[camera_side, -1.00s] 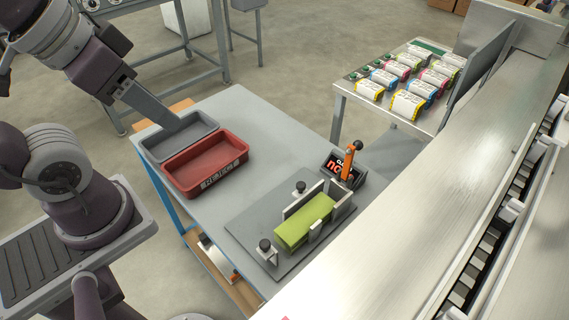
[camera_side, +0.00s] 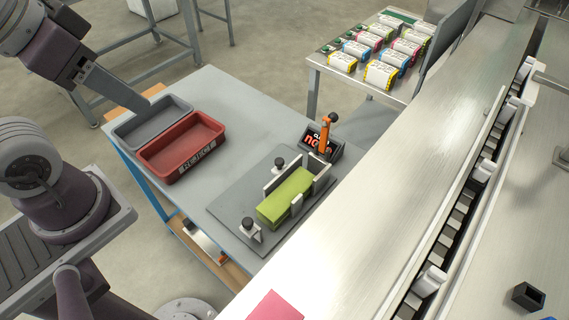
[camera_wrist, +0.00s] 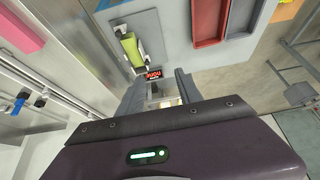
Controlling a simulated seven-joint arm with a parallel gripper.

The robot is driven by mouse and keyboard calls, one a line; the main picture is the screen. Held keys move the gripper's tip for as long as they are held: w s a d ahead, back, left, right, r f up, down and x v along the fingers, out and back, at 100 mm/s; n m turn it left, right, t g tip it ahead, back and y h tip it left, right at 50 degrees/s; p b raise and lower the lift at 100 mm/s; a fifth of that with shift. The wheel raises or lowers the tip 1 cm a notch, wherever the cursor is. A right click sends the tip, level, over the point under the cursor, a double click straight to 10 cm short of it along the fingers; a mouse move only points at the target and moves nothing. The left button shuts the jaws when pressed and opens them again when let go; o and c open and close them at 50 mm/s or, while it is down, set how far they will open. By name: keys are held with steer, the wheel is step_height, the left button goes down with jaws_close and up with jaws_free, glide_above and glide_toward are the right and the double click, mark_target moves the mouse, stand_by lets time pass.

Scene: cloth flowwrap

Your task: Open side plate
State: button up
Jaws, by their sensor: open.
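The fixture stands on a grey base plate (camera_side: 232,203) on the table in the side view. The green cloth also shows in the wrist view (camera_wrist: 131,47), lying in the fixture. My gripper (camera_side: 125,92) is high at the left in the side view, apart from the fixture and overlapping the grey bin in the picture. In the wrist view its fingers (camera_wrist: 158,88) are spread with nothing between them.
A grey bin (camera_side: 122,133) and a red bin (camera_side: 148,163) sit at the table's left. A black box with an orange-handled tool (camera_side: 325,134) stands behind the fixture. A stand of wrapped packs (camera_side: 315,66) is at the back; a steel conveyor machine (camera_side: 400,170) is right.

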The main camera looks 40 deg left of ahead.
stand_by(0.3)
steer(key=m+g, duration=0.5)
steer(key=m, duration=0.3)
glide_above(280, 160)
step_height(280, 160, down, 18)
steer(key=f, duration=0.1)
steer(key=shift+m+g, duration=0.3)
steer(key=shift+m, duration=0.2)
step_height(280, 160, down, 8)
steer(key=shift+s+f, duration=0.1)
steer(key=shift+f, duration=0.6)
jaws_close()
